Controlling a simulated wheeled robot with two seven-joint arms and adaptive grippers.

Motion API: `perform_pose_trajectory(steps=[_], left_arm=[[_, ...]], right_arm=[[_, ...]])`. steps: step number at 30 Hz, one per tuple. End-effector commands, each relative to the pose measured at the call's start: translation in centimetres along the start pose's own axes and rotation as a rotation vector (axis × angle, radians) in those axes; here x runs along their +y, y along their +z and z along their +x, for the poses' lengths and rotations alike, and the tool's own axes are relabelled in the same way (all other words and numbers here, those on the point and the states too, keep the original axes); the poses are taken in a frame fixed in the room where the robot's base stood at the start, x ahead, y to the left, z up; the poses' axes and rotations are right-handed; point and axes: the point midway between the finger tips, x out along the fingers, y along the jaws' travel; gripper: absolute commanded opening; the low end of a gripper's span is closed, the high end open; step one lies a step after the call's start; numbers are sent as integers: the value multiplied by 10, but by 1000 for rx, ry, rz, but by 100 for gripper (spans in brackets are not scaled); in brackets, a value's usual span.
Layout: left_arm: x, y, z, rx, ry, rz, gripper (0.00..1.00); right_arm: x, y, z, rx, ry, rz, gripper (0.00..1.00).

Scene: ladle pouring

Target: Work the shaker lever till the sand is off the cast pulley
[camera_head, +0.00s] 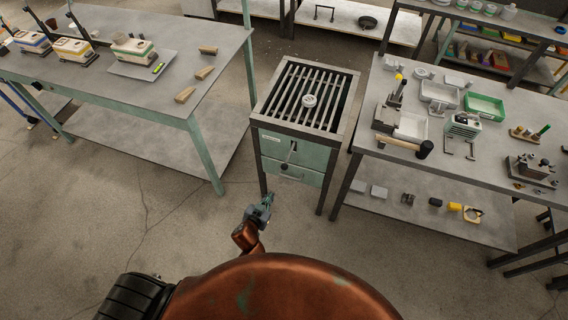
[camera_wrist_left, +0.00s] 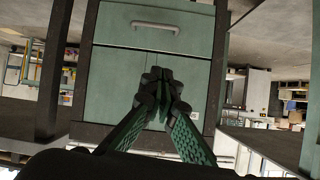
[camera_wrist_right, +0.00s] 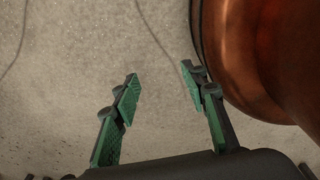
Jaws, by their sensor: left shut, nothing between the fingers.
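The cast pulley (camera_head: 309,100) is a small round grey wheel lying on the dark slatted grate (camera_head: 289,92) on top of the shaker cabinet. Whether sand clings to it is too small to tell. The shaker lever (camera_head: 291,152) stands at the green cabinet front, with a dark knob (camera_head: 284,166) low on it. My left gripper (camera_head: 265,202) is shut and empty, low in front of the cabinet. In the left wrist view its closed fingers (camera_wrist_left: 162,85) cover part of the green front, and the lever is not distinguishable there. My right gripper (camera_wrist_right: 160,82) is open and empty above the floor.
A drawer handle (camera_wrist_left: 155,26) sits on the cabinet front. A workbench with wooden wedges (camera_head: 185,95) stands left. A bench with a hammer (camera_head: 424,149), trays (camera_head: 485,106) and tools stands close right. Bare concrete floor (camera_head: 170,240) lies in front.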

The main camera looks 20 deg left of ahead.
Motion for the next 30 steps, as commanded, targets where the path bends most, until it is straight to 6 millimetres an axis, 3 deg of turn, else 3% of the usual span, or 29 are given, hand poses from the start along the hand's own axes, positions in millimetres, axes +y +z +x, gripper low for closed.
perform_pose_trajectory(steps=[1, 3, 6, 9, 22, 30], left_arm=[[1, -45, -5, 67, -4, -4, 0], [2, -92, -13, 141, -8, -12, 0], [4, -136, -23, 212, -12, -18, 0], [4, -157, -29, 247, -14, -22, 0], [5, -162, -27, 255, -14, -23, 0], [5, -171, 13, 255, -13, -21, 0]], right_arm=[[1, -2, -4, 2, 1, -1, 40], [3, -1, -6, 2, 3, -1, 40], [4, 2, -8, -3, 5, -1, 40], [6, 9, -8, -11, 6, -1, 40], [7, 16, -8, -20, 7, 0, 40], [4, 14, 1, -19, 5, 0, 40]])
